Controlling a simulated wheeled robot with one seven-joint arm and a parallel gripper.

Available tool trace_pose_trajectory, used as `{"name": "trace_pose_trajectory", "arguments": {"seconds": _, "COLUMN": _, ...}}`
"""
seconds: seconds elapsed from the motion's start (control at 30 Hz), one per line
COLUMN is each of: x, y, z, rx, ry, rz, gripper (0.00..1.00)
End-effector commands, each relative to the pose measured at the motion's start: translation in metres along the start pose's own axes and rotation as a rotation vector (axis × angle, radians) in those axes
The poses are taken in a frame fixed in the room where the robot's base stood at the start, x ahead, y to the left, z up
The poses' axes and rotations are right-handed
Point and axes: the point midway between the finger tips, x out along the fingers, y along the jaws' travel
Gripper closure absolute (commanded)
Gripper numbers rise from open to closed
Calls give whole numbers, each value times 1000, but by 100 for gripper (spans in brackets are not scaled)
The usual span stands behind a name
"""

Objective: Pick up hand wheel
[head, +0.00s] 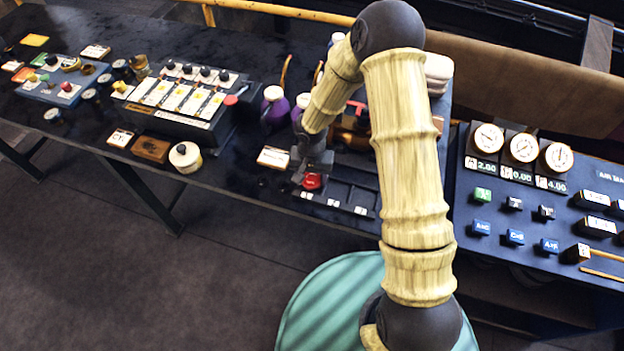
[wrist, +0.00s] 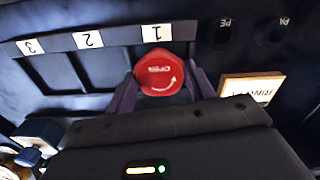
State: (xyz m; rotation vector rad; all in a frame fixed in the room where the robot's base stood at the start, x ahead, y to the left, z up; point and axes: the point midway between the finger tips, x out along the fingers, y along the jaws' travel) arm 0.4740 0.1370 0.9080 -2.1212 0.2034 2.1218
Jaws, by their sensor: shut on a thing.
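The hand wheel (wrist: 160,72) is a red round wheel with white "OPEN" lettering and a curved arrow. In the wrist view it sits between the two fingers of my gripper (wrist: 160,88), which is shut on it. In the head view the hand wheel (head: 312,181) shows as a small red spot just below my gripper (head: 311,172). It is at the tray slot marked 1. I cannot tell whether it touches the tray or is held just above it.
The dark tray (wrist: 58,72) has slots labelled 1, 2 and 3. A white-topped label block (head: 273,157) stands left of my gripper; purple bottles (head: 274,105) stand behind it. A gauge panel (head: 540,215) is at the right.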

Motion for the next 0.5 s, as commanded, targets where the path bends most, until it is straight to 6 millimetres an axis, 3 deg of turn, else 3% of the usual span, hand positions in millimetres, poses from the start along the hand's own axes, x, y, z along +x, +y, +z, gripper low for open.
{"name": "trace_pose_trajectory", "arguments": {"seconds": 0.27, "x": -7, "y": 0, "z": -1, "rx": 2, "ry": 2, "rz": -2, "gripper": 78}}
{"name": "trace_pose_trajectory", "arguments": {"seconds": 0.5, "x": -42, "y": 0, "z": -2, "rx": 3, "ry": 6, "rz": -3, "gripper": 78}}
